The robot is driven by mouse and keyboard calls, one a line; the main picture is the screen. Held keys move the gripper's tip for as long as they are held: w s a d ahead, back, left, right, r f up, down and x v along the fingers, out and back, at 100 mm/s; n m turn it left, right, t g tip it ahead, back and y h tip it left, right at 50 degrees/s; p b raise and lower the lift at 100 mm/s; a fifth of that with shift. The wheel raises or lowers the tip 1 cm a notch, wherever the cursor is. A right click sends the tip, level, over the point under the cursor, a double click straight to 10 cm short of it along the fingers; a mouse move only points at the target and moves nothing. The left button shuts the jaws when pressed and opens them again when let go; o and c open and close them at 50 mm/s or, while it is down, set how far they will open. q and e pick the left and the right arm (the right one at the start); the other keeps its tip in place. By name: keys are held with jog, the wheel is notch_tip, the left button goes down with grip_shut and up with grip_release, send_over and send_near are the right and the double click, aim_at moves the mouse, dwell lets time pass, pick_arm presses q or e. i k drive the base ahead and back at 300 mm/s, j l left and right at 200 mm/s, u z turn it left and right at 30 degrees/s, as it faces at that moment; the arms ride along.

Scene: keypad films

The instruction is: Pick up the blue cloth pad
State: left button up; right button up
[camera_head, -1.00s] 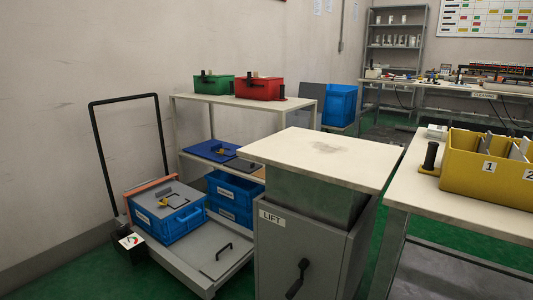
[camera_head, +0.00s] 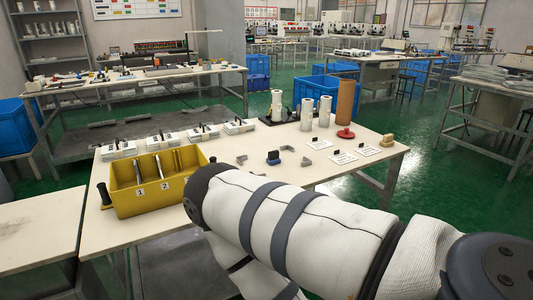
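A small blue object with a dark top (camera_head: 273,158) sits on the pale work table, beside grey bracket-like pieces. It may be the blue cloth pad, but it is too small to tell. My white-sleeved arm with grey bands comes in from the lower right and crosses in front of the table. It hides part of the table's near side. Neither gripper shows in the head view.
A yellow divided bin (camera_head: 155,193) numbered 1 and 2 stands on the table's left part. White rolls (camera_head: 307,115), a brown cylinder (camera_head: 345,102) and a red-based item (camera_head: 346,134) stand at the back right. White packs (camera_head: 160,145) line the back edge.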

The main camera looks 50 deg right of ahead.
aim_at(273, 158)
jog(key=z, duration=1.7)
jog(key=i+l+u, duration=0.4)
jog(key=l, duration=0.2)
jog(key=i+l+u, duration=0.1)
jog(key=l+u, duration=0.3)
jog(key=l, duration=0.25)
jog(key=i+l+u, duration=0.1)
jog(key=l+u, duration=0.3)
jog(key=l, duration=0.3)
jog(key=l+u, duration=0.4)
jog(key=l, duration=0.3)
